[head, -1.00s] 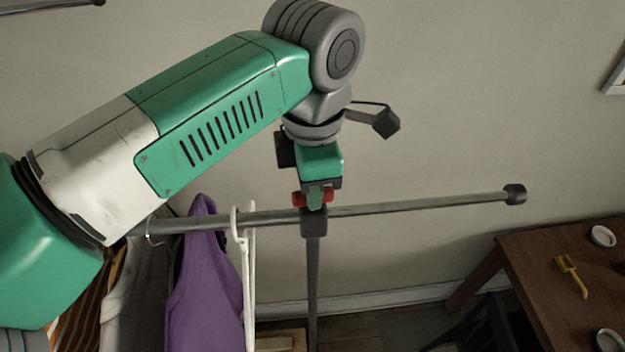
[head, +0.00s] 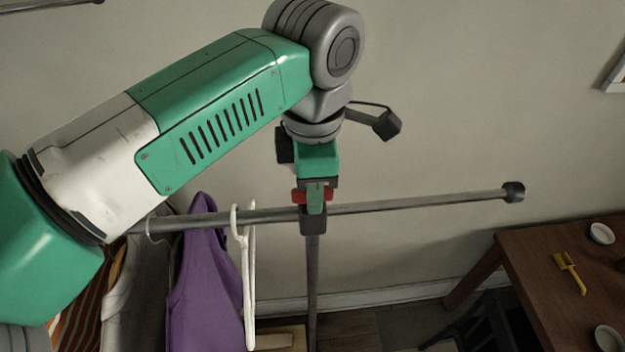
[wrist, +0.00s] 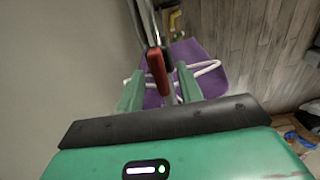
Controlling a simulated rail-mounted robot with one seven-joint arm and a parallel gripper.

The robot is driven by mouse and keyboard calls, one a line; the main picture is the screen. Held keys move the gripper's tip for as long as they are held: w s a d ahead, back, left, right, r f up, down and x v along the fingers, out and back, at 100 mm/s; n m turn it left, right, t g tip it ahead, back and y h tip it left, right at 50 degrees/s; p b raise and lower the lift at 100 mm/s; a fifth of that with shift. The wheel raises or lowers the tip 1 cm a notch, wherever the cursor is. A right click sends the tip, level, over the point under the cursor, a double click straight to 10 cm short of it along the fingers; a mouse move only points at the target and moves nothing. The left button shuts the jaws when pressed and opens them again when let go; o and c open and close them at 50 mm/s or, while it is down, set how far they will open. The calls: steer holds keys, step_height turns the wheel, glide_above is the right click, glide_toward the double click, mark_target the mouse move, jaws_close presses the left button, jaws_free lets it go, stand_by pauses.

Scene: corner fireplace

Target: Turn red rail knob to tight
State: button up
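The red rail knob (head: 328,195) sits on the dark clamp where the post meets the grey rail (head: 420,203). In the wrist view the knob (wrist: 156,72) is a narrow red bar, seen from above. My gripper (head: 316,203) points down over it. In the wrist view its two green fingers (wrist: 160,88) stand apart, one on each side of the knob, with a small gap visible on the right. Contact on the left is hard to tell. In the head view the near finger hides the middle of the knob.
White hangers (head: 248,270), a purple garment (head: 205,280) and other clothes hang from the rail left of the post (head: 313,280). A brown table (head: 545,275) with a yellow tool (head: 570,272) and white dishes stands at the right. The wall lies behind the rail.

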step_height(320, 180, up, 8)
steer(key=shift+f+b, duration=0.1)
steer(key=shift+b, duration=0.4)
